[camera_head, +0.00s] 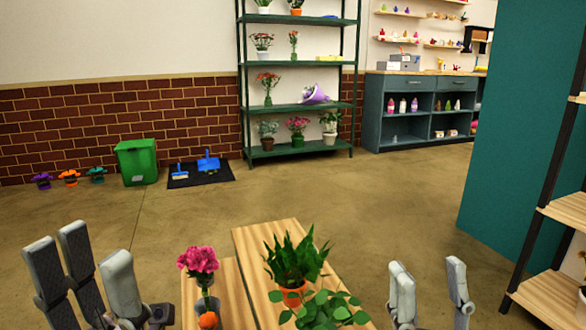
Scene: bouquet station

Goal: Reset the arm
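My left gripper (88,246) is at the lower left, left of the wooden table. Its grey fingers point up and stand apart, with nothing visible between them. My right gripper (428,268) is at the lower right, right of the table. Its fingers also point up with a wide empty gap. Both arms are mostly cut off by the bottom edge of the view.
Between the grippers stands a wooden table (250,244) with pink flowers (199,260), an orange-potted plant (292,297) and a leafy plant (325,312). A wooden-shelved rack (545,243) is at right. Open floor lies beyond, before a green shelf (300,107) and bin (136,162).

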